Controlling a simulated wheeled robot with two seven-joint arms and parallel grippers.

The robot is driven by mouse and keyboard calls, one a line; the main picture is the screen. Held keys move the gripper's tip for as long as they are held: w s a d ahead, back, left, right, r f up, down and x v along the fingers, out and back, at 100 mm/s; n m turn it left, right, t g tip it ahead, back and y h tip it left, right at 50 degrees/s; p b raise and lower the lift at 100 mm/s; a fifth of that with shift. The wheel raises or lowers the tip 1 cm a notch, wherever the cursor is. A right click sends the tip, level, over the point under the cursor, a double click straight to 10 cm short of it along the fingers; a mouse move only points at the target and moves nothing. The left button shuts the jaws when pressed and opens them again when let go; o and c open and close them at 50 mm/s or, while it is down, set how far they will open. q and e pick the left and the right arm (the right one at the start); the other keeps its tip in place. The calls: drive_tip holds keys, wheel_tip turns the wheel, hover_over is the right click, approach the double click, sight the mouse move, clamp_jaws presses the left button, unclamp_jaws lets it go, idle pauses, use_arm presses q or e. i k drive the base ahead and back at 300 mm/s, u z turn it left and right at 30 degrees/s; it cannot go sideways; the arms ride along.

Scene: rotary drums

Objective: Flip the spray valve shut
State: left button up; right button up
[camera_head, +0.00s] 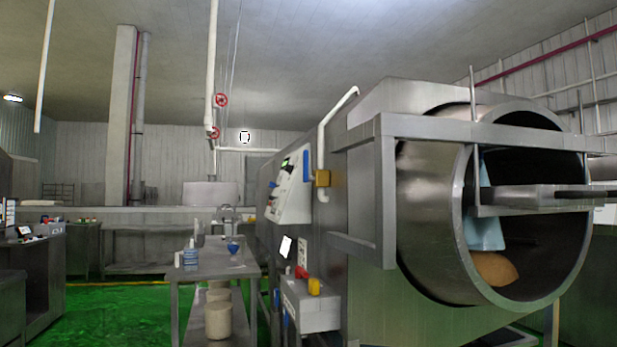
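A brass-yellow valve body (323,178) sits at the lower end of a white pipe (321,140) on the near side of the drum machine. A blue lever (306,166) stands roughly upright just left of the valve body, beside the control panel, and appears to be its handle. I cannot tell from here whether the valve is open or shut. Neither of my grippers shows in the head view.
The large steel drum (430,220) has an open mouth and a framed bar across it. A white control panel (288,190) and a grey box (312,305) with red and yellow knobs project from the machine.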

sight(307, 179)
drive_tip(key=u, duration=1)
drive_tip(key=i, duration=1.05)
drive_tip(key=u, duration=0.5)
drive_tip(key=i, duration=1)
drive_tip(key=z, duration=1)
drive_tip(key=i, duration=0.5)
drive_tip(key=z, duration=0.55)
